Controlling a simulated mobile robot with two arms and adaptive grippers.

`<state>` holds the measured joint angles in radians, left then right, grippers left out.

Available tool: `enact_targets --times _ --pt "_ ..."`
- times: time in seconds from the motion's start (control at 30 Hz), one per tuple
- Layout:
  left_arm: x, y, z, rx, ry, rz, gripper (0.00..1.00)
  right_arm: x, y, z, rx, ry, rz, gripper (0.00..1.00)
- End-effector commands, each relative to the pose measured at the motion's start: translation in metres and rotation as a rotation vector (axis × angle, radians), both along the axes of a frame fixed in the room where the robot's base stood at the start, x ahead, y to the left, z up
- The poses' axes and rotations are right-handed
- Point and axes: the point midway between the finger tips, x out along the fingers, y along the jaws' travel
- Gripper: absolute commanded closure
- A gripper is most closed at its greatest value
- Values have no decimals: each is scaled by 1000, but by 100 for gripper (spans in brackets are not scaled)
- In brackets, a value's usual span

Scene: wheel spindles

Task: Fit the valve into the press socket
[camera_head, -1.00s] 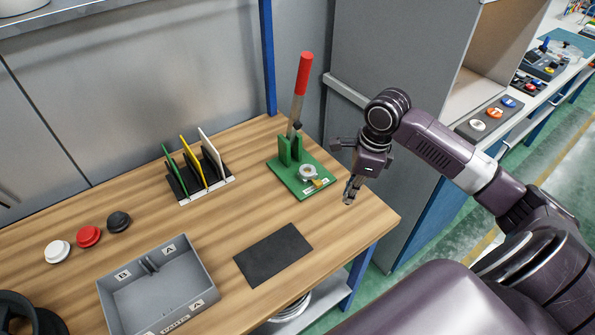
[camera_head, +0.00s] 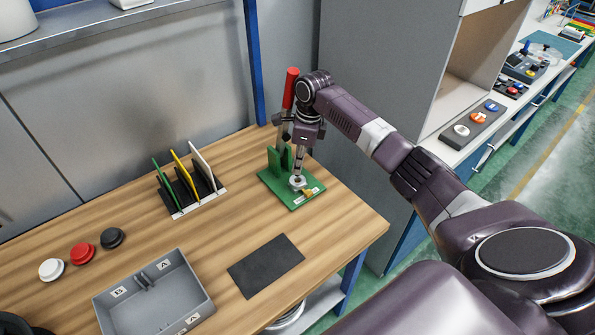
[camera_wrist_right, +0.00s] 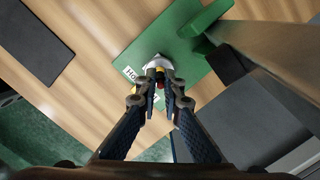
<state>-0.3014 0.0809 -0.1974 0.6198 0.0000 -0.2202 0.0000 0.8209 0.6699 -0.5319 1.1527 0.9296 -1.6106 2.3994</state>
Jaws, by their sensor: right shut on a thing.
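The green press (camera_head: 283,198) stands at the back right of the wooden bench, with a raised red-topped lever (camera_head: 290,88). Its small silver socket (camera_head: 297,184) is on the base plate. My right gripper (camera_head: 298,176) points down right over this socket. In the right wrist view, its fingertips (camera_wrist_right: 160,78) are shut on a small part with red showing, seemingly the valve (camera_wrist_right: 160,85). The fingers hide most of it. The silver socket (camera_wrist_right: 157,62) shows just beyond the tips. I cannot tell whether the valve is inside it.
A rack with green, yellow and white plates (camera_head: 187,201) stands left of the press. A grey divided bin (camera_head: 100,309), a black mat (camera_head: 237,277) and white, red and black round caps (camera_head: 83,253) are on the bench. A grey cabinet (camera_head: 390,60) stands behind my right arm.

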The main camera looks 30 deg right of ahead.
Motion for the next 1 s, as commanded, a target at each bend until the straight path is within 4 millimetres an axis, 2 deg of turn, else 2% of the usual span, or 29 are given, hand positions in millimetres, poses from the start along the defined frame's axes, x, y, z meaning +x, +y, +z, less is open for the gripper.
enact_targets --times 0.07,0.33,0.7,0.73,0.87,1.0 --pt "1 0 2 0 -1 0 60 2 0 -2 -1 1 -1 100" --pt "2 -1 11 0 -2 -1 60 1 -1 -33 -2 1 0 100" --pt "2 -1 12 -1 -3 -4 60 1 0 -38 -1 1 0 100" --pt "2 -2 12 -1 -3 -4 60 1 0 -38 0 0 0 92" --pt "2 -2 12 -2 -3 -4 60 1 0 -38 -1 0 0 77" --pt "2 -2 12 -2 -3 -4 60 1 0 -38 -1 0 0 75"
